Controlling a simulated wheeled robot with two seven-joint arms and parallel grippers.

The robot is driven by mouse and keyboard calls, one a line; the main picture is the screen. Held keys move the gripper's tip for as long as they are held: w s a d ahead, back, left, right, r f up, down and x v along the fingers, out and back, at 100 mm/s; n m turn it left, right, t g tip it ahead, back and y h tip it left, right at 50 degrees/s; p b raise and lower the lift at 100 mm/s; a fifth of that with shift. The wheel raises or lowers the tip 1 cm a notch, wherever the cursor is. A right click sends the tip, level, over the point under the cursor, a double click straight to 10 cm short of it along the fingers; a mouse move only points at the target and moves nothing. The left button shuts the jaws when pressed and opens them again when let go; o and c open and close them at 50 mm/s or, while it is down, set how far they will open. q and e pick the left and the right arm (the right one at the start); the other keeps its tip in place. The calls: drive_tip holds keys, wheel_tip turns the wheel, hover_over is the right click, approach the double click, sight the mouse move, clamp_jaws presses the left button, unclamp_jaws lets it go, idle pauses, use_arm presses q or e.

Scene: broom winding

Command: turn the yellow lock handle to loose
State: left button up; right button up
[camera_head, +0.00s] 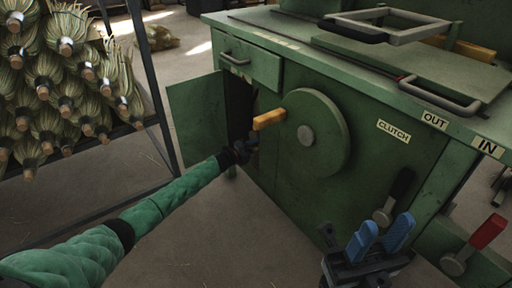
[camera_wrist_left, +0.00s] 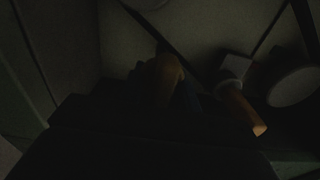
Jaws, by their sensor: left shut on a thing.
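My left arm reaches to the dark opening of the green cabinet (camera_head: 300,180). Its gripper (camera_head: 245,148) is at the opening, its fingers mostly hidden in shadow. In the left wrist view, the gripper (camera_wrist_left: 165,92) is shut around a dim yellow-brown handle (camera_wrist_left: 163,75), which looks like the lock handle. A second orange handle (camera_wrist_left: 240,108) on a pale mount is right of it. In the head view, an orange handle (camera_head: 268,119) sticks out by the green wheel (camera_head: 318,133). My right gripper (camera_head: 380,238), with blue fingers, is open and empty at the lower right.
The cabinet door (camera_head: 197,118) stands open on the left. A rack of broom heads (camera_head: 65,80) is at the left. Floor between rack and cabinet is mostly clear.

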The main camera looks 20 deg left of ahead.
sight(251, 149)
use_arm(q)
drive_tip(key=shift+f, duration=0.15)
drive_tip(key=o, duration=0.6)
drive_tip(key=shift+p+v, duration=1)
drive_tip(key=shift+v, duration=2.9)
